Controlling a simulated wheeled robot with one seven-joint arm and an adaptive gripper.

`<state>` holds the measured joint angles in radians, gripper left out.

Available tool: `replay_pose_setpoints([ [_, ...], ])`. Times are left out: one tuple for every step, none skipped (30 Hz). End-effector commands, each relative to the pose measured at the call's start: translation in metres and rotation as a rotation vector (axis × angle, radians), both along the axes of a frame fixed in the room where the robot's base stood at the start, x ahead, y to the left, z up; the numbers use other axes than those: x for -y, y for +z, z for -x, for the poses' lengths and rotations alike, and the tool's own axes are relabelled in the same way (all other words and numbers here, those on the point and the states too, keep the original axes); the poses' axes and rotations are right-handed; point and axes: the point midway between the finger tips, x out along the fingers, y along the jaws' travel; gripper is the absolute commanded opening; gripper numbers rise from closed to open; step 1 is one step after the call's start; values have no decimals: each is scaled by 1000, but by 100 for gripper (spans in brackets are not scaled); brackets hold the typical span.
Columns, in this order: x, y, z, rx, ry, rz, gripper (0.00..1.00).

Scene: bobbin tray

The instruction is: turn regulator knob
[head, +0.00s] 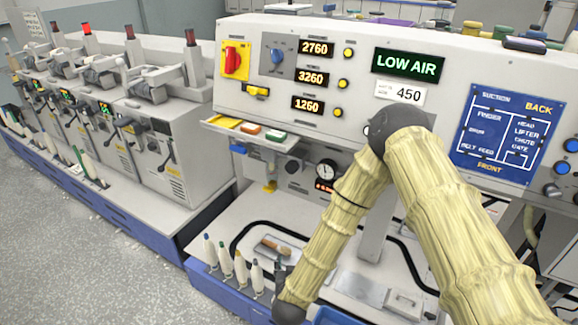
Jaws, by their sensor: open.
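A small pressure gauge (326,169) with a white face sits under the front panel of the winding machine. A dark round knob (292,167) is just left of it and looks like the regulator knob. My arm, in pale yellow sleeves, bends in front of the panel and runs down to a dark wrist at the bottom. My gripper (281,270) is small and dark above that wrist, low in the picture beside the bobbins. It is open, well below the knob and apart from it. Its fingertips are hard to make out, and whether anything is between them is unclear.
A green display (408,65) reads LOW AIR. Several upright bobbins (240,268) stand in the blue tray left of my gripper. A small shelf (252,138) with colored cards juts out above the knob. A wooden-handled brush (272,247) lies on the machine bed. My forearm blocks space right of the gauge.

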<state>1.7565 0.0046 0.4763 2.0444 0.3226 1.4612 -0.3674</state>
Motion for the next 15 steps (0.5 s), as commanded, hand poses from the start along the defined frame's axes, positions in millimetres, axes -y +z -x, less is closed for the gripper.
replay_pose_setpoints([
  [-15, 32, -23, 80, -42, 3, 58],
  [-22, 50, -35, 125, -71, 9, 58],
  [-31, 73, -49, 183, -112, 18, 58],
  [-36, 91, -59, 224, -145, 27, 58],
  [-41, 108, -68, 262, -179, 35, 58],
  [-47, 129, -77, 306, -223, 45, 58],
  [-50, 144, -83, 334, -257, 55, 58],
  [-53, 159, -88, 360, -289, 62, 58],
  [-56, 175, -93, 387, -328, 72, 58],
  [-57, 186, -96, 406, -356, 80, 58],
  [-59, 196, -98, 420, -380, 87, 58],
  [-60, 207, -101, 436, -410, 95, 58],
  [-61, 213, -102, 444, -426, 100, 58],
  [-61, 219, -103, 452, -441, 105, 58],
  [-62, 224, -104, 458, -457, 109, 58],
])
